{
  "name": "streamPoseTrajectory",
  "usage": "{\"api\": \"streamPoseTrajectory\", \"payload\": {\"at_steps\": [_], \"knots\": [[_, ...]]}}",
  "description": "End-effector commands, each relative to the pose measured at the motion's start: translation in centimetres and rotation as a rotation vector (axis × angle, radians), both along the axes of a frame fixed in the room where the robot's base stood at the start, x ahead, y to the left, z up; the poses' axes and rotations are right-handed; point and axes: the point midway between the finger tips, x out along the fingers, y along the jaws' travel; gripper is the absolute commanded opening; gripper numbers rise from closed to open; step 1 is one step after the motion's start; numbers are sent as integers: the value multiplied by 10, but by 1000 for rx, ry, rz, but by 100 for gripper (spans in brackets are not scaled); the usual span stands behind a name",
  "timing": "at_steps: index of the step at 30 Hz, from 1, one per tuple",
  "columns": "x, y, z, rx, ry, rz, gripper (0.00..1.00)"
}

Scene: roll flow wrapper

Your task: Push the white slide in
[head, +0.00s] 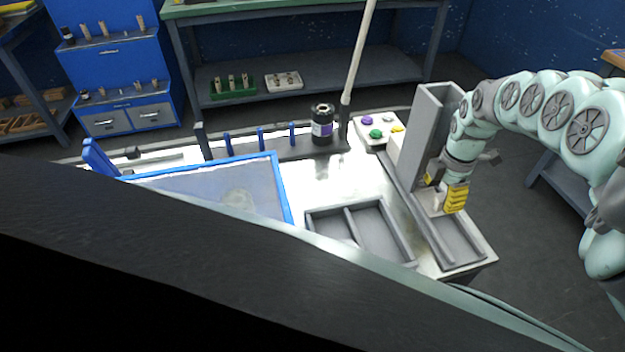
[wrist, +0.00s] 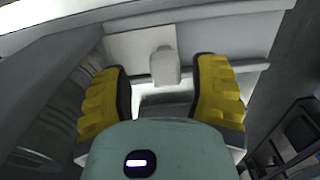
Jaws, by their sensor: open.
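The white slide (wrist: 138,45) shows in the wrist view as a pale flat piece with an upright rounded knob (wrist: 165,66). In the head view a small pale part of it (head: 437,204) shows beside my fingers, at the foot of a tall grey channel (head: 432,120). My gripper (head: 442,191) points down there, with its yellow fingers apart. In the wrist view my gripper (wrist: 160,72) has one finger on each side of the knob, with gaps, so it is not gripped. My fingers and wrist hide part of the slide in the head view.
A grey trough (head: 460,245) runs forward from the channel. A divided grey tray (head: 365,232) lies left of it. Behind are a button box (head: 378,131), a dark roll (head: 322,125) and a pale pole (head: 358,50). A blue-framed panel (head: 210,190) lies left.

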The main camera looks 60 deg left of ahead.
Motion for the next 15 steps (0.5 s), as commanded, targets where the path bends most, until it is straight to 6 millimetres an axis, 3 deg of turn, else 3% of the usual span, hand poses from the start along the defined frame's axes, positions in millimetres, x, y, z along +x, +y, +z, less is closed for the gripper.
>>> {"api": "streamPoseTrajectory", "payload": {"at_steps": [15], "knots": [[3,-3,75,-3,-8,-5,60]]}}
